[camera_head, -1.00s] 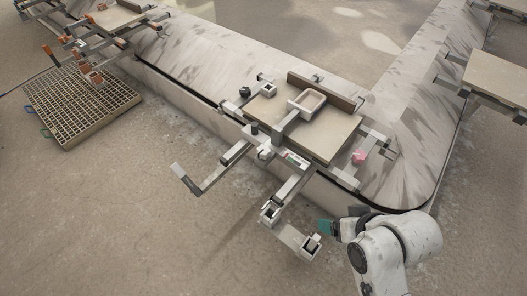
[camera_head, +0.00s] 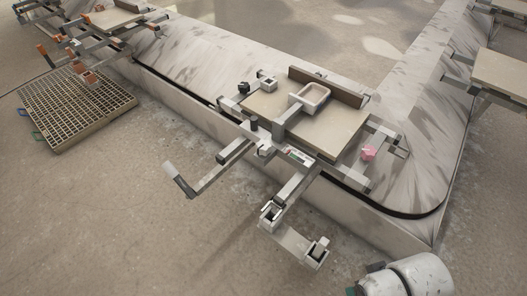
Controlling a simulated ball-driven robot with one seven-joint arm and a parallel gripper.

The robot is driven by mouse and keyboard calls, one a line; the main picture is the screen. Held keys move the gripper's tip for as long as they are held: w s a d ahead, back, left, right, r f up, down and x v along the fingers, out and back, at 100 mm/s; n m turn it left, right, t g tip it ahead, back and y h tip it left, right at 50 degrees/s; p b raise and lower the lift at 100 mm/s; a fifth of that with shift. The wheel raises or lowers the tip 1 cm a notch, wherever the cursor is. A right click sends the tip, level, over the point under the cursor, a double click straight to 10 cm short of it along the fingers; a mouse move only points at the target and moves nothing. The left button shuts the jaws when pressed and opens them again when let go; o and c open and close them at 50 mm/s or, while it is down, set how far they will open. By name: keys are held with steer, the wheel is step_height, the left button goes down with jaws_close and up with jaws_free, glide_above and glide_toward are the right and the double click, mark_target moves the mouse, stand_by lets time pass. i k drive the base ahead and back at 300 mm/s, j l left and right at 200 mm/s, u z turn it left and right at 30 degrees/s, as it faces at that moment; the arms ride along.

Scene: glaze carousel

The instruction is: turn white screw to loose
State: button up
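The carousel's near fixture has a beige board (camera_head: 326,131) with a small rectangular basin (camera_head: 309,97) on it. A small whitish knob (camera_head: 265,147) sits on the metal frame at the board's front left corner. It may be the white screw, but it is too small to tell, and its loose or tight state cannot be read. A label strip with red and green marks (camera_head: 298,157) lies to its right. My gripper (camera_head: 351,291) is at the bottom edge, mostly cut off, well below and right of the knob and apart from the fixture. Its fingers cannot be made out.
A pink knob (camera_head: 369,153) and dark knobs (camera_head: 243,88) are on the same fixture. Metal arms with a handle (camera_head: 178,180) and square holders (camera_head: 317,253) stick out over the floor. A floor grate (camera_head: 75,108) lies at left. The floor at lower left is clear.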

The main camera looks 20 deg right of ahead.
mark_target(262, 147)
steer(key=i+j, duration=0.2)
steer(key=j, duration=0.15)
steer(key=i+j, duration=0.2)
steer(key=j, duration=0.15)
steer(key=i+j, duration=0.2)
steer(key=j, duration=0.15)
steer(key=i+j, duration=0.2)
steer(key=j, duration=0.15)
steer(key=z, duration=0.05)
